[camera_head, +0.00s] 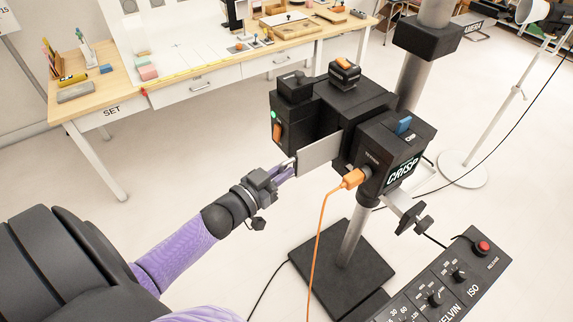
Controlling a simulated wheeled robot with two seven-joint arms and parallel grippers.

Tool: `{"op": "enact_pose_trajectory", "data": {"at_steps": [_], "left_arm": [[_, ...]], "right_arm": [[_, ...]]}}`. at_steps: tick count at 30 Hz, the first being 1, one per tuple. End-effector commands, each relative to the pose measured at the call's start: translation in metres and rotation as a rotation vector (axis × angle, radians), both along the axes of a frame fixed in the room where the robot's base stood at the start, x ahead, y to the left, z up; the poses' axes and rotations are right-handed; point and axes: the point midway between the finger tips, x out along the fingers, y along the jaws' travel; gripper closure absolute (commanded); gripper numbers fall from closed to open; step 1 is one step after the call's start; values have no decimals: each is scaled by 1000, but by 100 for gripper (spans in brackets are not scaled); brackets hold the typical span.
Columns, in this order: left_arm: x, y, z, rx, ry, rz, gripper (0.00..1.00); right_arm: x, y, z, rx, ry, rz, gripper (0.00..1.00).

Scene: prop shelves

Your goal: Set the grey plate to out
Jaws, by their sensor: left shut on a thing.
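The grey plate (320,153) sticks out from the lower left side of a black box-shaped device (345,103) on a stand. Its inner end is hidden inside the device, so I cannot tell how far it goes in. My left gripper (290,168) is shut on the plate's outer left edge. My left arm reaches in from the lower left. My right gripper is not in view.
An orange plug and cable (352,178) hang from the device just right of the plate. A control panel (450,280) with knobs and a red button is at lower right. A wooden worktable (130,85) stands behind. Open floor lies left of the stand.

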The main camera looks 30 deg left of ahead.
Motion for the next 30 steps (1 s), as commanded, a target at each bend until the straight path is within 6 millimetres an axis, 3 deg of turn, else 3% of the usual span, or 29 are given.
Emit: {"op": "enact_pose_trajectory", "data": {"at_steps": [5,6,11,20,30], "left_arm": [[0,0,-1,1,1,1,100],[0,0,-1,0,1,1,84],[0,0,-1,0,1,1,54],[-6,1,-2,1,4,1,54],[-80,16,-2,0,5,1,54]], "right_arm": [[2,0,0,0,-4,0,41],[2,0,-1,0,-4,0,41],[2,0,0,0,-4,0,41],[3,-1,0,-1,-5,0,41],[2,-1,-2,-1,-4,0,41]]}}
